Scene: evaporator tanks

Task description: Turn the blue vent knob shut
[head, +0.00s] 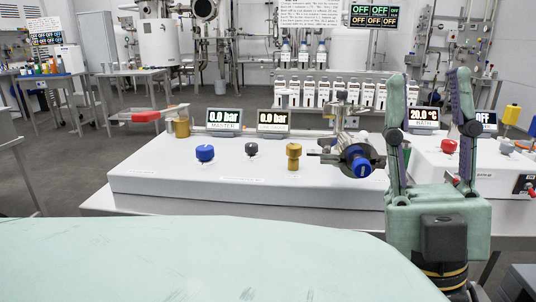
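A blue knob (205,153) stands on the left part of the white panel box (240,199), with a small label too small to read. A second blue part (361,167) faces me on the end of a metal valve fitting at the panel's right side. I cannot tell from the lettering which one is the vent. My gripper (428,77) is at the right, pointing up, with its two fingers spread wide and nothing between them. In the picture it is just right of the valve fitting and touches no knob that I can see.
A small grey knob (252,149) and a yellow-brown knob (293,156) stand between the blue ones. Two displays (224,121) (273,121) read 0.0 bar. A red knob (449,146) is on the right-hand box. My pale green body covers the lower foreground.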

